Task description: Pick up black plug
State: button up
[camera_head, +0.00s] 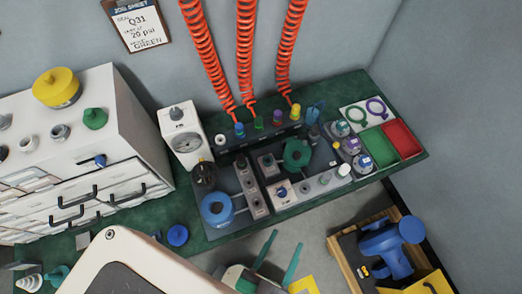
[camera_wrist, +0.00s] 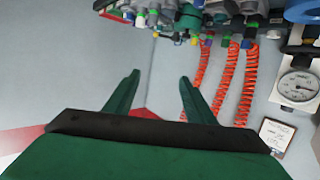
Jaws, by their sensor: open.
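My gripper (camera_head: 286,238) is open, its two green fingers apart with nothing between them, in front of the bench near the bottom of the head view. The wrist view also shows the gripper (camera_wrist: 158,78) open and empty, with grey wall and floor beyond the fingers. A dark round piece (camera_head: 204,172) sits on the bench left of the test panel, below the white gauge box (camera_head: 182,137). I cannot tell whether it is the black plug. No other piece is clear enough to name as the plug. My gripper touches nothing on the bench.
White drawers (camera_head: 85,180) stand left. Red coiled hoses (camera_head: 245,60) hang behind. A blue tool (camera_head: 390,248) lies lower right.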

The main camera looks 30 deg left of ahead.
jog(key=m+g, duration=1.6)
jog(key=m, duration=0.5)
send_near(241, 157)
jog(key=shift+f, duration=0.3)
jog(key=f, duration=0.9)
jog(key=shift+s+f, duration=0.3)
jog(key=shift+f, duration=0.1)
